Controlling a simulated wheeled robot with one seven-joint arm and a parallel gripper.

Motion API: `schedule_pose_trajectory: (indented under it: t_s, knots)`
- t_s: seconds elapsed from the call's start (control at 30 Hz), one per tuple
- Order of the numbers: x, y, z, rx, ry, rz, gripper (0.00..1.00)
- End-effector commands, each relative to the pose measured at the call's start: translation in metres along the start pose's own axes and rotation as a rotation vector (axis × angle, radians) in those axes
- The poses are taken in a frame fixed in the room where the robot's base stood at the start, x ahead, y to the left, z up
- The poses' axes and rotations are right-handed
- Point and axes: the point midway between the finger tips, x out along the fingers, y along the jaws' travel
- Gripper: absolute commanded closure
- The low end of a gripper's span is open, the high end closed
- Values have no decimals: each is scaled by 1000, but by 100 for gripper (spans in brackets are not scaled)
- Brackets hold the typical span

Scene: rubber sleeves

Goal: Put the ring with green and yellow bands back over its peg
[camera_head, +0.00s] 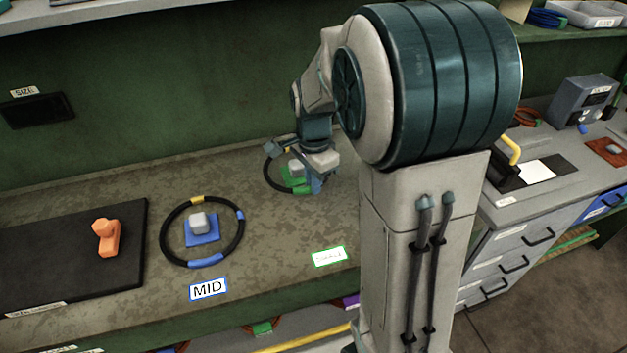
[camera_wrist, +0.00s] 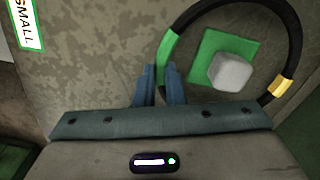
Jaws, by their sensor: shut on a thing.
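The black ring with green and yellow bands (camera_head: 267,172) is at the back of the bench, partly hidden by my arm; it also shows in the wrist view (camera_wrist: 297,38). My gripper (camera_head: 316,184) is shut on the ring at its green band, with the blue fingers (camera_wrist: 162,72) on either side. The pale grey peg (camera_wrist: 231,72) stands on a green square (camera_wrist: 205,50), and in the wrist view both lie inside the ring's outline. The peg is off-centre, nearer the ring's lower right. I cannot tell how high the ring is above the bench.
A second black ring with blue and yellow bands (camera_head: 167,226) lies around a grey peg on a blue square (camera_head: 203,238), behind a MID label (camera_head: 208,289). An orange piece (camera_head: 107,238) is on a black mat (camera_head: 50,270) at left. A green-edged label (camera_head: 329,256) is in front.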

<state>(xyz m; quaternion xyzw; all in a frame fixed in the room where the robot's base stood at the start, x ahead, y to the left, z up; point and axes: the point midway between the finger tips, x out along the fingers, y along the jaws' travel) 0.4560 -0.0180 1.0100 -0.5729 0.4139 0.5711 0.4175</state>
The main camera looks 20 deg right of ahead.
Motion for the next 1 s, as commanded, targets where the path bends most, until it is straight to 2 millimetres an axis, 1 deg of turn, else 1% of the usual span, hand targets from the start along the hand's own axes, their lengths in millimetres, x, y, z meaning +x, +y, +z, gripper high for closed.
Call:
schedule_pose_trajectory:
  t_s: [0.1, 0.33, 0.7, 0.73, 0.8, 1.0]
  knots:
    - [6, 0, 0, 0, 1, -1, 100]
    - [7, 0, 0, 0, 1, -2, 100]
    - [19, 0, -1, 0, 1, -2, 100]
    - [18, 0, 0, 0, 1, -1, 85]
    - [17, 0, 0, 0, 1, -1, 69]
    - [17, 0, 0, 0, 1, -1, 69]
